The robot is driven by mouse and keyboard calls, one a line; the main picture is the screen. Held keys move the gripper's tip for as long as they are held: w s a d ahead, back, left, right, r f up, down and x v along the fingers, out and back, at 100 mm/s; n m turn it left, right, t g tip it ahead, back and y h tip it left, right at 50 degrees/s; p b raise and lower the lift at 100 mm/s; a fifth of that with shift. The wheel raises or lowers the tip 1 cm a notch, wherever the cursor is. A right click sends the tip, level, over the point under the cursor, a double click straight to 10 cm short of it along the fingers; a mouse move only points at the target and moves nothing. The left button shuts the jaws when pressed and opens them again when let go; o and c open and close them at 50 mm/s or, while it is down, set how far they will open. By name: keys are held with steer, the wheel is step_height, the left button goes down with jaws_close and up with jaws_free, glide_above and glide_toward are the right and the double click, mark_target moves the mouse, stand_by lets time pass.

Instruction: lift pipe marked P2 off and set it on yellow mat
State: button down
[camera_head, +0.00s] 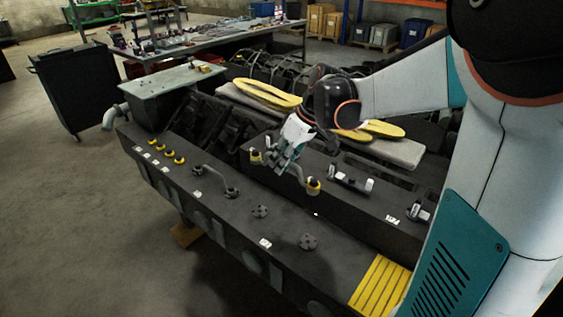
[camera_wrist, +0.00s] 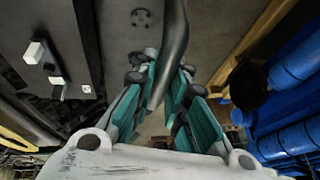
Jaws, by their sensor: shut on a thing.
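My gripper (camera_head: 288,158) is shut on a grey bent pipe (camera_head: 298,171), held above the dark engine block. The pipe has a yellow end (camera_head: 314,187) at right and another (camera_head: 256,157) at left. In the wrist view, the pipe (camera_wrist: 173,50) runs between the teal fingers of my gripper (camera_wrist: 158,95). Two bare round flanges (camera_head: 260,211) (camera_head: 308,241) are on the block below, by a white label (camera_head: 265,243) too small to read. The yellow mat (camera_head: 380,286) lies at the block's near right, apart from the pipe.
Another grey pipe (camera_head: 216,177) sits on the block to the left. Several yellow-capped fittings (camera_head: 167,153) stand farther left. Black parts with white ends (camera_head: 350,180) lie on the raised section at right. Yellow gaskets (camera_head: 268,93) lie behind. The mat's visible surface is clear.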

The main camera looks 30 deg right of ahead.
steer(key=shift+r+p, duration=1.25)
steer(key=shift+r, duration=0.6)
